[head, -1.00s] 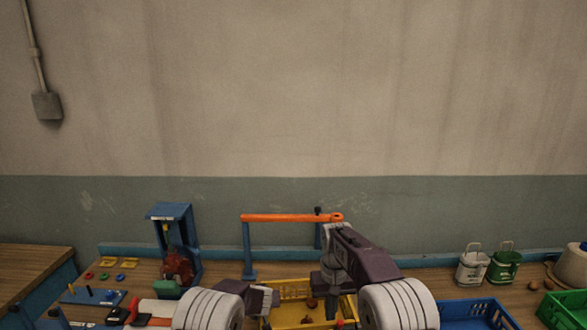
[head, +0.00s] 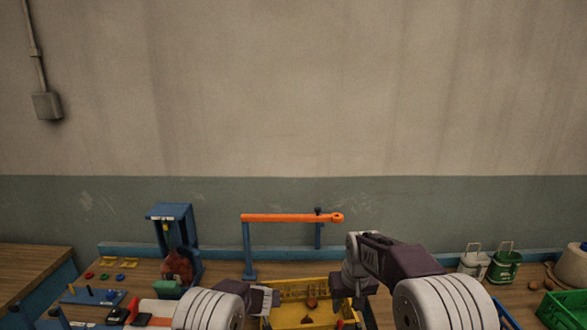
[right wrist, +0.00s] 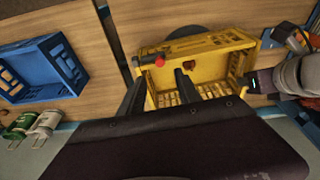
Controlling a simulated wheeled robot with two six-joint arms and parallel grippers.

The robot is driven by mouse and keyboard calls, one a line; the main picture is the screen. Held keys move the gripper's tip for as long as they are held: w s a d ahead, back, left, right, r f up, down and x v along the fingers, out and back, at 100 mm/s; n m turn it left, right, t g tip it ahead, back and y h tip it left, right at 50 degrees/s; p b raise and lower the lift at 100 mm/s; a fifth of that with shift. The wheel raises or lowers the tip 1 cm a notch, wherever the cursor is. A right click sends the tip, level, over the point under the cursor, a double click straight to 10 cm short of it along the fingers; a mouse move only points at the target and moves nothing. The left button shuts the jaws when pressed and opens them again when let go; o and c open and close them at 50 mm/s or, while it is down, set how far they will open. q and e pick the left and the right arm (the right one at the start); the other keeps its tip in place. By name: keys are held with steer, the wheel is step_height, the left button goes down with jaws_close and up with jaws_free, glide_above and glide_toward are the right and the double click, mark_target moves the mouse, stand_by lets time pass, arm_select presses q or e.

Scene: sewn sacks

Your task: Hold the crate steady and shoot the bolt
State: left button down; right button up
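The yellow crate (head: 290,287) stands on the bench at the bottom middle; the right wrist view shows its slatted walls (right wrist: 215,42) and a red-brown lump (right wrist: 188,63) inside. A red knob (right wrist: 160,62), apparently the bolt's, shows at the crate's right side in the head view (head: 340,323). My right gripper (right wrist: 160,76) is open, its dark fingers spread on either side of the knob's line, holding nothing visible. My left gripper (head: 268,300) is at the crate's left wall and also shows in the right wrist view (right wrist: 255,82); whether its jaws grip the wall is hidden.
An orange bar (head: 290,217) on blue posts stands behind the crate. A blue stand (head: 172,225) and several small tools are at left. A blue crate (right wrist: 40,70), white and green tins (head: 505,265) and a green crate (head: 565,310) are at right.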

mark_target(342, 322)
steer(key=x, duration=0.9)
steer(key=shift+f, duration=0.1)
jaws_close()
steer(key=shift+d, duration=0.15)
steer(key=shift+w+d, duration=0.15)
steer(key=shift+d, duration=1.35)
arm_select(q)
steer(key=shift+a, duration=0.1)
